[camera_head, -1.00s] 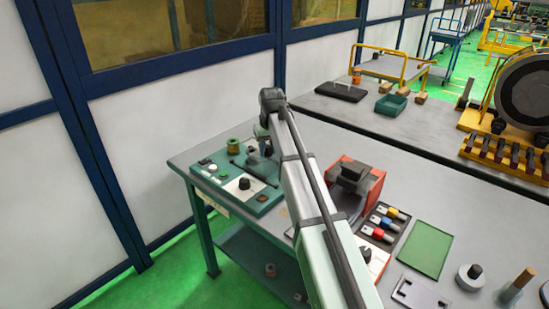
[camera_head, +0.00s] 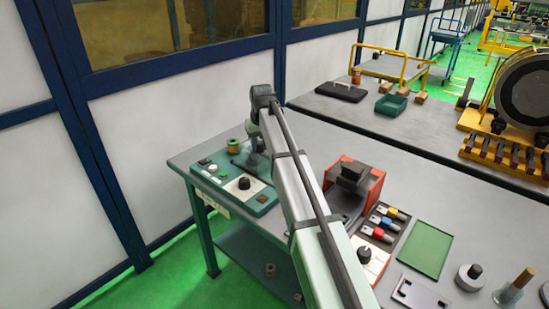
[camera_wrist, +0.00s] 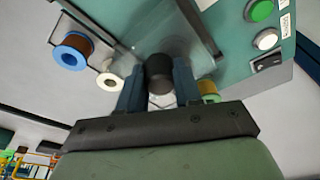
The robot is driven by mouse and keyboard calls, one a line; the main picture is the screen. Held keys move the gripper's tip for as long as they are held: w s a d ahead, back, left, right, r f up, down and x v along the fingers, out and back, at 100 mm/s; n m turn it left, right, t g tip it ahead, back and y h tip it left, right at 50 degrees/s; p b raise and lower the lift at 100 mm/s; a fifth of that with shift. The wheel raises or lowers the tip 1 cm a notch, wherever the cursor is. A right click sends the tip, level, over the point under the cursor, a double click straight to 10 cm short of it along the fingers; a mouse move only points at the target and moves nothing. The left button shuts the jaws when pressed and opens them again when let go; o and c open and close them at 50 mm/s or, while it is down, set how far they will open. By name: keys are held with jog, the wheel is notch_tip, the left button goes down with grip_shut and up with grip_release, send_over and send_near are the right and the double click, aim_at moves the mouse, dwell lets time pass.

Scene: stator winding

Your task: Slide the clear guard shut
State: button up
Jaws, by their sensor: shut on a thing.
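The clear guard (camera_wrist: 118,38) shows in the wrist view as a see-through pane with a thin edge, over part of the green machine panel (camera_wrist: 228,42). A dark round knob (camera_wrist: 159,72) sits between the two blue fingers of my gripper (camera_wrist: 157,88), which is shut on it. A dark rail (camera_wrist: 198,27) runs beside the knob. In the head view my gripper is at the far left end of the bench, by the green machine base (camera_head: 262,203). The fingers and guard are too small or hidden there to make out.
A blue-ended copper spool (camera_wrist: 73,51), a pale spool (camera_wrist: 110,81) and a yellow spool (camera_wrist: 208,91) lie near the fingers. Green and white buttons (camera_wrist: 262,25) are at the right. An orange-red machine (camera_head: 357,183) and a parts tray (camera_head: 383,226) stand right of my arm.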

jog(key=shift+w+a, duration=1)
jog(key=o, duration=0.8)
jog(key=shift+s, duration=0.1)
jog(key=shift+c, duration=0.2)
jog(key=shift+w+v, duration=0.2)
jog(key=shift+v, duration=0.8)
jog(key=shift+w+v, duration=0.2)
jog(key=shift+v, duration=0.75)
jog(key=shift+w+v, duration=0.2)
jog(key=shift+v, duration=0.8)
jog(key=shift+a+r, duration=0.1)
